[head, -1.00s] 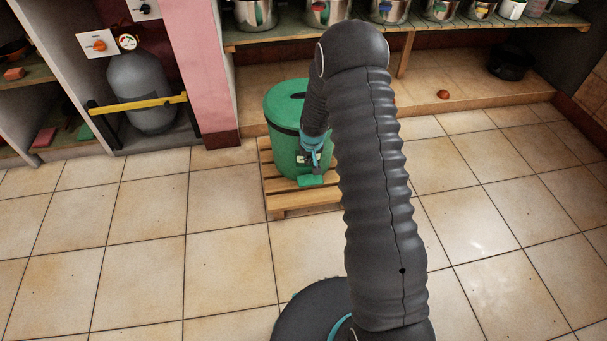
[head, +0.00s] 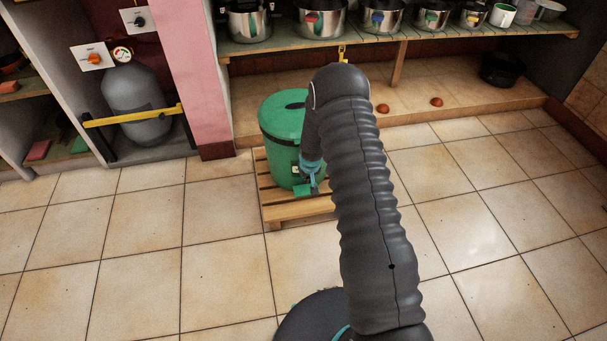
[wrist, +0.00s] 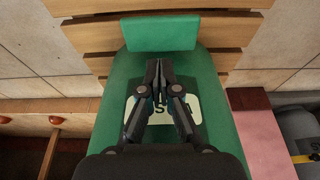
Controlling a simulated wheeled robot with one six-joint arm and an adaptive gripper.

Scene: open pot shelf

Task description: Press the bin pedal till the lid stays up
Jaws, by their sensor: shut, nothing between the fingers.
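The green bin (head: 280,140) stands on a wooden pallet. Its lid (head: 284,108), with a dark slot, lies down on the body. The green pedal (head: 302,190) sticks out low at the bin's front; it also shows as a flat plate in the wrist view (wrist: 160,33). My gripper (head: 314,186) points down in front of the bin, close to the pedal. In the wrist view my gripper (wrist: 159,64) is shut and empty, over the bin's pale label (wrist: 188,108), its tips just short of the pedal's edge in the picture. Contact cannot be told.
The slatted pallet (head: 290,210) lies under the bin. A pot shelf (head: 375,45) runs behind. A pink pillar (head: 200,80) and a grey gas cylinder (head: 138,100) stand to the left. Reddish round things lie beneath the shelf. The tiled floor in front is open.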

